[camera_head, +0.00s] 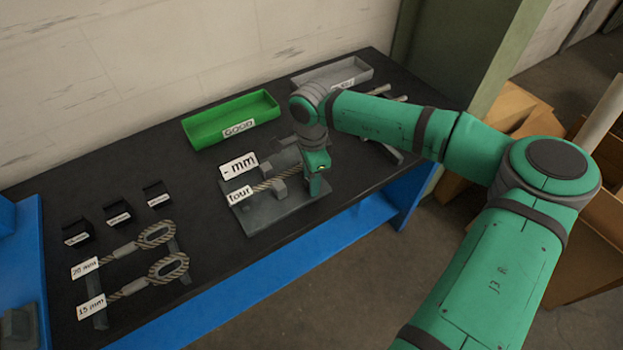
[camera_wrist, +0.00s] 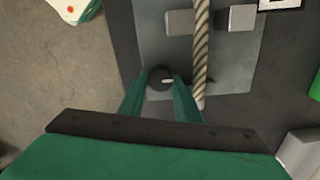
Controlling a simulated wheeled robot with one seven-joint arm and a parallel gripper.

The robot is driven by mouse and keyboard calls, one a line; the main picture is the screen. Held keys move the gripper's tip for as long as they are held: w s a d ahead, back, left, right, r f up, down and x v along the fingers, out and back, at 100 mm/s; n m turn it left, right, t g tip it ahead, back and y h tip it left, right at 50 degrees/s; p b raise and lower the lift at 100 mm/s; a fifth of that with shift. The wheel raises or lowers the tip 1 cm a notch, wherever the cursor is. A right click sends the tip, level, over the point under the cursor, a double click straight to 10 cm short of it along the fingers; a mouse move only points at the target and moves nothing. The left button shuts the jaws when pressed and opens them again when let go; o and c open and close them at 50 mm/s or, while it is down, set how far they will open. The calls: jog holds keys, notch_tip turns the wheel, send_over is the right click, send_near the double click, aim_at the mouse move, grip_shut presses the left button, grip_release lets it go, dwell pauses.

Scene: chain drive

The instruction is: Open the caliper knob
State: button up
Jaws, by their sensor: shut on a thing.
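The caliper knob (camera_wrist: 160,80) is a small dark round knob with a pale mark, seen in the wrist view. My gripper (camera_wrist: 161,86) has its two green fingers closed around it, one on each side. In the head view my gripper (camera_head: 318,185) points down at the right end of the grey fixture plate (camera_head: 262,220), and the knob is hidden there. A twisted rope (camera_wrist: 201,45) lies along the fixture beside the knob; it also shows in the head view (camera_head: 262,186). Grey blocks (camera_wrist: 242,17) flank the rope.
A green GOOD tray (camera_head: 208,127) and a grey tray (camera_head: 313,83) are behind. Looped ropes (camera_head: 168,268) and black holders (camera_head: 118,214) lie left. Cardboard boxes (camera_head: 508,108) stand right.

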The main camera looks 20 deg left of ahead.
jog(key=o, duration=1.1)
jog(key=shift+r, duration=0.1)
jog(key=shift+c, duration=0.2)
jog(key=shift+w+m, duration=0.1)
jog(key=shift+m, duration=0.2)
